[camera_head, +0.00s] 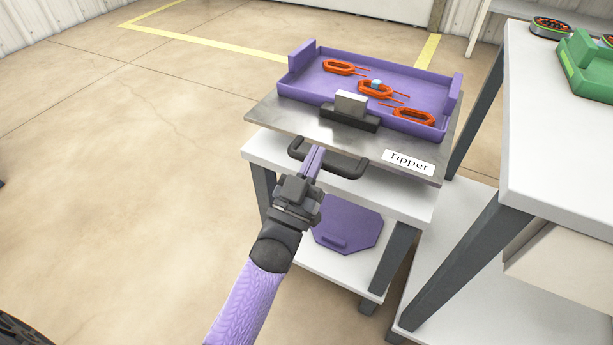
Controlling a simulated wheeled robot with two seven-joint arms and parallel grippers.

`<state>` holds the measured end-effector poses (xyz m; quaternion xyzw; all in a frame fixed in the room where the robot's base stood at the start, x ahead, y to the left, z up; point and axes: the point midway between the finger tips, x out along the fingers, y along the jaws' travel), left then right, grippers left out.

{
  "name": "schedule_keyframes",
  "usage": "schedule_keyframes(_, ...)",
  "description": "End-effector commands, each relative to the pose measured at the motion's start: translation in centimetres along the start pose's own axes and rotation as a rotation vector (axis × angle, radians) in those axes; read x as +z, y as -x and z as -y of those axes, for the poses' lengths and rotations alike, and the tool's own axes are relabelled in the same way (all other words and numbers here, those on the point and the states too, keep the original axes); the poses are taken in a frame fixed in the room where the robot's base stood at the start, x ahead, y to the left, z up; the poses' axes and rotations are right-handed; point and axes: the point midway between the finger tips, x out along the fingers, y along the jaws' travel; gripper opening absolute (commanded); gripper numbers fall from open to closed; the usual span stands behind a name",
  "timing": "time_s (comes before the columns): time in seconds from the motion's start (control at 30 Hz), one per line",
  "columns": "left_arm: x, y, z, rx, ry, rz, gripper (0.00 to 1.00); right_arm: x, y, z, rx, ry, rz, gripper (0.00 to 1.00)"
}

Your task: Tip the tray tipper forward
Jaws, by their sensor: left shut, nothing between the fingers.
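The tray tipper (289,119) is a metal plate labelled "Tipper" on a white stand, with a black handle (345,168) along its front edge. A purple tray (420,86) sits on the plate behind a dark clamp block (349,108). Several orange wire coils (341,67) lie in the tray, and a small pale block (376,84) sits by the middle one. My left gripper (315,151) is shut and empty, its fingertips at the left part of the handle. I cannot tell whether they touch it. My right gripper is not in view.
A purple panel (347,222) lies on the stand's lower shelf. A white table (560,150) stands close on the right, bearing a green tray (590,65) and a dark round item with coloured contents (550,27).

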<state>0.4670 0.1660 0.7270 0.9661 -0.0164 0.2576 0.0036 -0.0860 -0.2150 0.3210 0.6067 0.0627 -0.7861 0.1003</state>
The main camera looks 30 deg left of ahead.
Motion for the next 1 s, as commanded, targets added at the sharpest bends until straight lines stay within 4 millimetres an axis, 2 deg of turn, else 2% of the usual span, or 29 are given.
schedule_keyframes(0.03, 1.4, 0.6, 0.0, -0.001, 0.001, 0.005, 0.00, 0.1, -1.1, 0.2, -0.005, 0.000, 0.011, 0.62)
schedule_keyframes(0.1, 1.8, 0.7, 0.0, -0.001, 0.000, 0.002, 0.00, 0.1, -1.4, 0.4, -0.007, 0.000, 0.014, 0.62)
schedule_keyframes(0.57, 2.2, 0.9, 0.0, 0.000, -0.001, 0.001, 0.00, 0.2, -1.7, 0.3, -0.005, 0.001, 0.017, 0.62)
schedule_keyframes(0.8, 7.1, 3.8, 0.0, 0.001, 0.000, 0.011, 0.00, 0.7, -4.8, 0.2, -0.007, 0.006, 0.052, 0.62)
schedule_keyframes(0.9, 8.5, 4.5, 0.0, 0.000, 0.000, 0.010, 0.00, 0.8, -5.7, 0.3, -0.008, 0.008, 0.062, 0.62)
schedule_keyframes(1.0, 9.0, 4.7, 0.0, 0.000, 0.000, 0.006, 0.00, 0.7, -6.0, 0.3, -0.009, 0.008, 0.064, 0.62)
